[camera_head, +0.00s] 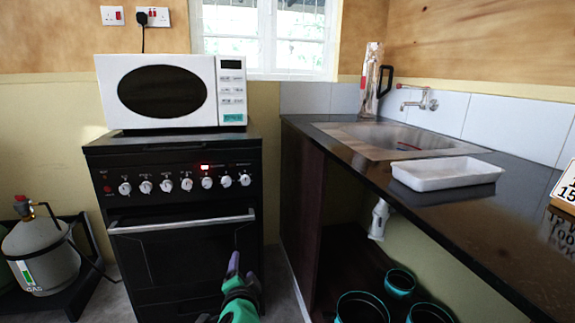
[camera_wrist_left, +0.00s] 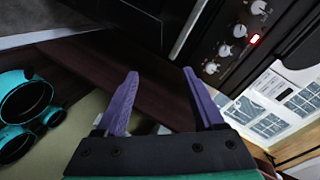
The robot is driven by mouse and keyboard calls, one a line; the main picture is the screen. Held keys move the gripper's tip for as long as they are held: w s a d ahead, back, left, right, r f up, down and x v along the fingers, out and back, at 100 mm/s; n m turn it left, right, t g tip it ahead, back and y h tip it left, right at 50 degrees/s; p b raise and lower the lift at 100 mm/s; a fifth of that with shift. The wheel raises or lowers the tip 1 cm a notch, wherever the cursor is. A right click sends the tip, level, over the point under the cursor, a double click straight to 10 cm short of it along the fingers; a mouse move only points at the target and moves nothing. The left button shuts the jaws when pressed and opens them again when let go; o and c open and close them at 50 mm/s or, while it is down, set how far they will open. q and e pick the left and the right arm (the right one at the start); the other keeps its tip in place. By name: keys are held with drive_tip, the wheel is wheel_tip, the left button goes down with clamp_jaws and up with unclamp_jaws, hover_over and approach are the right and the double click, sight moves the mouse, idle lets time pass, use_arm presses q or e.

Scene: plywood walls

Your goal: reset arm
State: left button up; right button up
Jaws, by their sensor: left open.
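My left gripper (camera_head: 234,264) has a green body and purple fingers. In the head view it is low in the middle, in front of the black oven door. In the left wrist view the fingers of my left gripper (camera_wrist_left: 160,72) stand apart, with nothing between them. A dark brown cabinet panel shows behind them. My right arm and right gripper are in neither view.
The black stove (camera_head: 185,222) carries a white microwave (camera_head: 231,92). To the right, the dark counter (camera_head: 440,215) holds a sink (camera_head: 345,132) and a white tray (camera_head: 446,174). Teal-rimmed pots (camera_head: 362,307) stand below. A gas cylinder (camera_head: 42,255) stands at left.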

use_arm(q)
drive_tip(key=s+a+f+n+g+h+p, duration=0.15)
drive_tip(key=s+f+g+p, duration=0.25)
drive_tip(key=s+f+p, duration=0.45)
drive_tip(key=s+a+f+g+p, duration=0.35)
drive_tip(key=s+f+p, duration=0.25)
drive_tip(key=f, duration=0.5)
drive_tip(key=s+a+f+n+g+p, duration=0.2)
drive_tip(key=s+a+p, duration=0.1)
drive_tip(key=s, duration=0.8)
drive_tip(key=s+a+f+n+g+p, duration=0.2)
drive_tip(key=s+p, duration=0.2)
drive_tip(key=s, duration=0.7)
drive_tip(key=s+a+f+n+g+p, duration=0.2)
drive_tip(key=s+a+p, duration=0.1)
drive_tip(key=s, duration=0.8)
drive_tip(key=shift+s+a+f+p, duration=0.3)
drive_tip(key=shift+a+p, duration=0.05)
drive_tip(key=shift+p, duration=0.35)
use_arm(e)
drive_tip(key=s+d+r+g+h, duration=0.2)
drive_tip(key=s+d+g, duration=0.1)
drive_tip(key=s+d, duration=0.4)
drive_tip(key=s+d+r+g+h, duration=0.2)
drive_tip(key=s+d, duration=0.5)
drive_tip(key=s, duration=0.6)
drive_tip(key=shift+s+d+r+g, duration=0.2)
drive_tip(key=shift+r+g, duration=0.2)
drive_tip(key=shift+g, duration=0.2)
